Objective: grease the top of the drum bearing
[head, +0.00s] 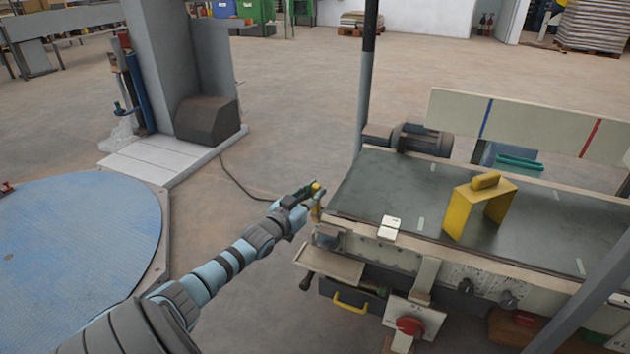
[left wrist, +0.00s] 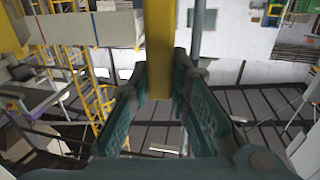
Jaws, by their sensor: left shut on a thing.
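My left gripper (head: 302,196) reaches in from the left, level with the left end of the conveyor (head: 400,190). It is shut on a yellow bar-like tool (head: 316,189). In the left wrist view the yellow bar (left wrist: 160,70) stands between the green fingers (left wrist: 160,120) and runs out of the top of the picture. Its working end is not clear. A dark housing (head: 328,237) sits at the conveyor's near left corner, right of and below the gripper; it may be the drum bearing, but I cannot tell. The tool looks apart from it. My right gripper is not in view.
A yellow arch-shaped block (head: 480,203) stands on the dark belt. A pale shelf (head: 330,264), a red knob (head: 409,325) and black dials are along the conveyor's front. A grey post (head: 365,90) rises behind it. A blue round plate (head: 80,245) lies at left.

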